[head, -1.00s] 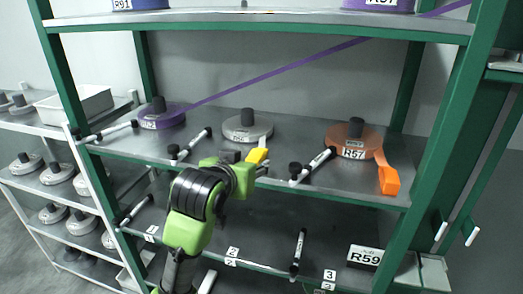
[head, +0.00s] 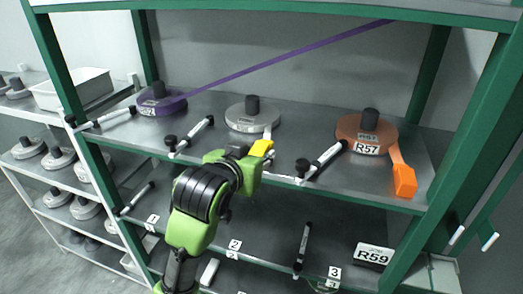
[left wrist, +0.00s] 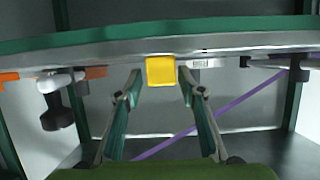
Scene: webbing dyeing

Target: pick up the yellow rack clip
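The yellow rack clip (head: 261,148) sits at the front edge of the middle shelf, in front of the white-grey reel (head: 251,115). In the left wrist view the yellow clip (left wrist: 161,71) shows as a square block between my fingertips. My left gripper (left wrist: 160,78) is open, with one finger on each side of the clip and a visible gap on both sides. In the head view my left gripper (head: 250,166) is right at the clip, and its fingers are partly hidden. My right gripper is not in view.
The middle shelf (head: 300,150) also holds a purple reel (head: 162,102) with its strap running up right, and an orange reel (head: 369,133) with an orange clip (head: 404,181). Black-and-white rods (head: 323,161) flank the clip. A lower shelf holds an R59 label box (head: 374,256).

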